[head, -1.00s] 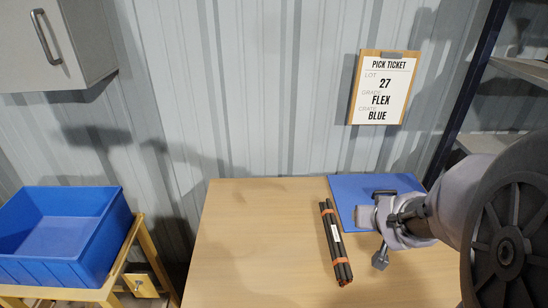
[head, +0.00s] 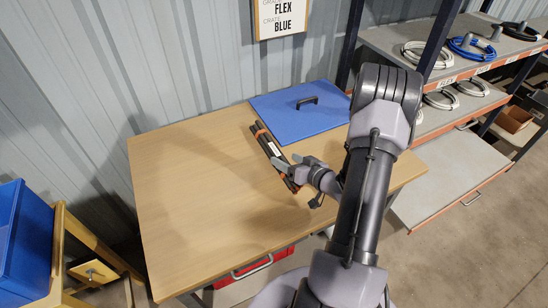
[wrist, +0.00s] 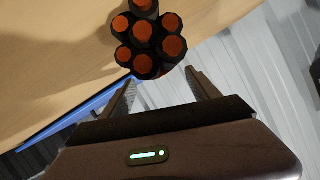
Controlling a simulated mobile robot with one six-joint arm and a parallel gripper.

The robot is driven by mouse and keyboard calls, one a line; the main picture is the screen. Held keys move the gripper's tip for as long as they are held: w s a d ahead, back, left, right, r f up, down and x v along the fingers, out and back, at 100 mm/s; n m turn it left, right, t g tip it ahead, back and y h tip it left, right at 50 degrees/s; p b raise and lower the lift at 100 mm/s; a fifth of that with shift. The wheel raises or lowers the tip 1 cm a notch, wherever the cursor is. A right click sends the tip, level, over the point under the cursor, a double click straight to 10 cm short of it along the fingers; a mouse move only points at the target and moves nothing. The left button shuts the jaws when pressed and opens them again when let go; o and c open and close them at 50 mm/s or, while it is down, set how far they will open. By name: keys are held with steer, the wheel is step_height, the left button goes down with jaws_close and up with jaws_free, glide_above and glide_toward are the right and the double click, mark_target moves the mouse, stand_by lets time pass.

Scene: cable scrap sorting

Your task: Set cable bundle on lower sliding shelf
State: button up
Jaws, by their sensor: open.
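The cable bundle (head: 263,137), several dark rods with orange bands and a white label, lies on the wooden table beside the blue lid. Its orange-brown ends (wrist: 143,36) face me in the wrist view. My gripper (head: 284,173) is open at the bundle's near end. In the wrist view its two fingertips (wrist: 160,77) are spread just short of the ends, with nothing held between them. A grey sliding shelf (head: 445,175) is pulled out low on the rack at the right, with a handle on its front; its visible surface is bare.
A blue lid with a black handle (head: 290,115) lies at the table's back corner. A blue crate (head: 22,240) stands at the far left. The rack (head: 405,50) holds several coiled cables. A red drawer (head: 255,268) is under the table (head: 190,190). The table's left half is clear.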

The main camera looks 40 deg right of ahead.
mark_target(281, 154)
steer(key=x, duration=0.1)
steer(key=b+x, duration=0.1)
steer(key=x, duration=0.1)
steer(key=b+x, duration=0.1)
steer(key=x, duration=0.1)
steer(key=shift+w+d, duration=0.3)
steer(key=shift+d, duration=0.1)
steer(key=shift+r, duration=0.15)
jaws_close()
